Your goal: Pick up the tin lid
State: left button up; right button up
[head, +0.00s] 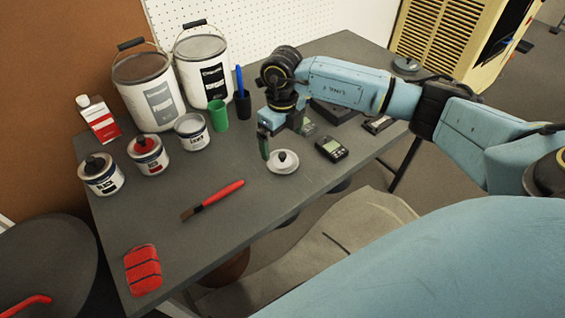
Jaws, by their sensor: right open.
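The tin lid (284,167) is a round white disc with a black knob on top. It lies flat on the grey table (215,235), near the table's front edge. My right gripper (284,142) is open and empty, just behind and above the lid. One dark green finger hangs close to the lid's left rim; whether it touches cannot be told. A white tin (192,136) with no lid on it stands further left. My left gripper is not in view.
Two tins with knobbed lids (101,176) (148,158), two large buckets (148,95) (205,75) and a green cup (218,117) stand left and behind. A small meter (331,149) lies right of the lid. A red-handled brush (213,199) lies front left.

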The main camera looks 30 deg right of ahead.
aim_at(283, 154)
notch_tip(283, 154, down, 6)
jog(key=shift+w+d+r+b, duration=0.1)
jog(key=shift+b, duration=0.55)
jog(key=shift+f, duration=0.6)
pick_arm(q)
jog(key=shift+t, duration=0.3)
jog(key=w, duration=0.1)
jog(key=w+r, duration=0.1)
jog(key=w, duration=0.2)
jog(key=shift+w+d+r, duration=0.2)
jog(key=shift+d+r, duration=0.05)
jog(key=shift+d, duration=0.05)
pick_arm(e)
jog(key=shift+r, duration=0.1)
jog(key=c, duration=1)
